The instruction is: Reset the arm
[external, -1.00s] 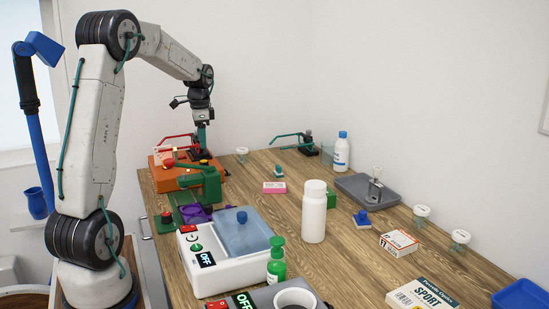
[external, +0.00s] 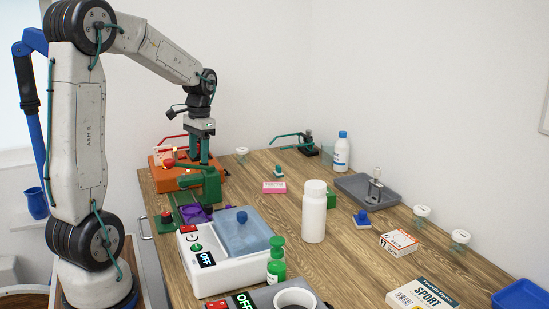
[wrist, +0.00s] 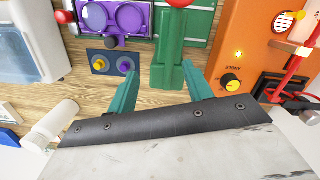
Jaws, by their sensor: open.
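My gripper (external: 198,160) is at the far left of the table in the external view, pointing down with its two green fingers apart. It is close to the green lever device (external: 212,186) and in front of the orange box (external: 163,184). In the wrist view my gripper (wrist: 160,68) is open, with nothing held between its teal fingers. The green device (wrist: 167,92) shows behind the gap between them. Whether a finger touches it cannot be told.
The white machine with a blue lid (external: 212,268) stands at the near left. A white bottle (external: 314,215), a grey tray (external: 350,186) and small boxes (external: 398,243) occupy the table (external: 350,260). The wall is close behind. Space above the table is clear.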

